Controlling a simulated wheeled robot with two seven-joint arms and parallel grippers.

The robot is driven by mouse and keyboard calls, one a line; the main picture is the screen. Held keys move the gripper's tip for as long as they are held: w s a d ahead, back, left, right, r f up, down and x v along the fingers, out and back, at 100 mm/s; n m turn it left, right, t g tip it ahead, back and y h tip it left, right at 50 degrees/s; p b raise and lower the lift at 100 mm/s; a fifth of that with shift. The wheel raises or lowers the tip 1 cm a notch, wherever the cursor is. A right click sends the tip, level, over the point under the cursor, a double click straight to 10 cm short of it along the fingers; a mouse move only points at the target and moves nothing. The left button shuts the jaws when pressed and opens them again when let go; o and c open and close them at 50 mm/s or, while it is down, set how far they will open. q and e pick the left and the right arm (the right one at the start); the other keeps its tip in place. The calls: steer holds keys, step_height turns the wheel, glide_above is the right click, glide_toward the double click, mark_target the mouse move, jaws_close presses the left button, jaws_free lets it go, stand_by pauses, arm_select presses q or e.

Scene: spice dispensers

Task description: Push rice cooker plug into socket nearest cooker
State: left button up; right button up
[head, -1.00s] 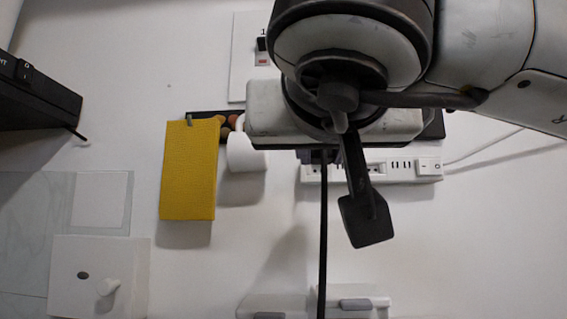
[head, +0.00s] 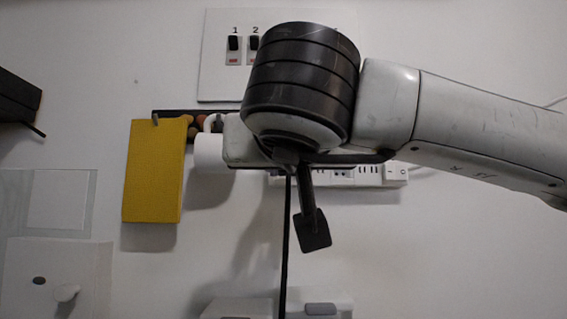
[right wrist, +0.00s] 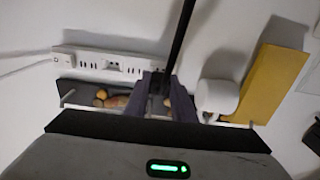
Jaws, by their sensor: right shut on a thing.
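A white power strip (head: 368,175) with several sockets lies behind my right arm in the head view; the arm hides its left part. The right wrist view shows the strip (right wrist: 105,65) at upper left. My right gripper (right wrist: 159,82) is shut on a dark plug (right wrist: 157,96), mostly hidden between its fingers. A black cord (right wrist: 180,38) runs from there, and it also shows in the head view (head: 286,240). The gripper is beside the strip's end; I cannot tell whether the plug touches a socket. I cannot identify the rice cooker with certainty.
A yellow block (head: 153,172) and a white cup (head: 209,157) are left of the gripper. A dark tray (right wrist: 85,92) holds small round items. A panel with numbered switches (head: 222,75) is behind the arm. Pale housings (head: 235,307) stand at the bottom.

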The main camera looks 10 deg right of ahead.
steer(key=shift+f, duration=0.1)
steer(key=shift+w+d+p, duration=0.15)
steer(key=shift+w+p, duration=0.15)
steer(key=shift+w, duration=0.35)
steer(key=shift+w+d+p, duration=0.15)
steer(key=shift+w+p, duration=0.1)
steer(key=shift+w, duration=0.35)
stand_by(0.4)
steer(key=o, duration=1.1)
steer(key=shift+w, duration=0.1)
steer(key=shift+o, duration=0.2)
steer(key=shift+a, duration=0.15)
